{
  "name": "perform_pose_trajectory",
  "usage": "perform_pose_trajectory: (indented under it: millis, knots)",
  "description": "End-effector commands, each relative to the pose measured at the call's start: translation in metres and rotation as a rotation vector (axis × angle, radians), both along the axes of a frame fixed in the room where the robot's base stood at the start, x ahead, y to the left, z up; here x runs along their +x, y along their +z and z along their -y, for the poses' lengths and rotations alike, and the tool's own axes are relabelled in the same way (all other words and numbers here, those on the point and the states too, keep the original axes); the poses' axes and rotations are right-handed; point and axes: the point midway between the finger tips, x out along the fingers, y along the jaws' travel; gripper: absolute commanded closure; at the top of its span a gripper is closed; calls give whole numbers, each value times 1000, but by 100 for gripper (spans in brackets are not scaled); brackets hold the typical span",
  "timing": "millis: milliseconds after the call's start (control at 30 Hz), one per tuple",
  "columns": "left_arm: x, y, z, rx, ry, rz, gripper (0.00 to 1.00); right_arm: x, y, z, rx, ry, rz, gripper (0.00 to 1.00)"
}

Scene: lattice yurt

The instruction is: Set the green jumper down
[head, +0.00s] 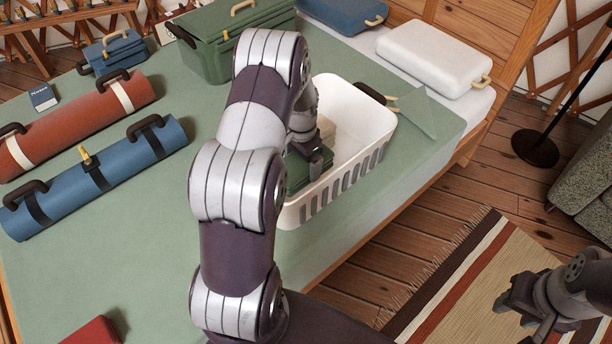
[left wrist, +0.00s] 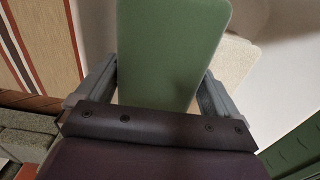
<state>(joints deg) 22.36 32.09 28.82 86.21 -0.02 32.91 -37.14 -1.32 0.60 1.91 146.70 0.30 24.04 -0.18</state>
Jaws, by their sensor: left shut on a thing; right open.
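The green jumper (head: 299,176) looks like a folded block, low inside the near-left end of the white basket (head: 352,112) and partly hidden by my left arm. My left gripper (head: 318,160) reaches down into the basket and is shut on it. In the left wrist view the green jumper (left wrist: 172,50) stands between the two fingers, with a pale surface beyond it. Whether its underside touches the basket floor is hidden. My right gripper (head: 518,300) is open and empty over the rug, at the lower right.
The basket stands on a bed with a green cover (head: 150,230). A red roll (head: 75,125), a blue roll (head: 100,175) and a green case (head: 235,40) lie left and behind. A white case (head: 434,55) is at the back. Bare cover lies left of my arm.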

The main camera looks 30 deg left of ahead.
Motion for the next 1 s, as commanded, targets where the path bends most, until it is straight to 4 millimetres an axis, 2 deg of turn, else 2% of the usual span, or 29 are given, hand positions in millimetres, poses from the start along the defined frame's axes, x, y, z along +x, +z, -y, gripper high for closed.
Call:
perform_pose_trajectory:
  millis: [33,100,200,367,500,1000]
  knots:
    - [0,-18,0,-1,0,-3,44,0,-2,0,0,0,0,57]
    - [0,-37,0,-1,0,-2,44,0,-4,0,0,0,0,57]
    - [0,-54,0,0,0,0,44,0,-4,0,0,0,0,57]
    - [0,-71,0,0,0,0,44,0,-6,0,0,0,0,57]
    - [0,-96,0,0,0,0,44,0,-8,0,0,0,0,57]
    - [1,-107,0,0,0,2,44,0,-13,0,0,0,0,57]
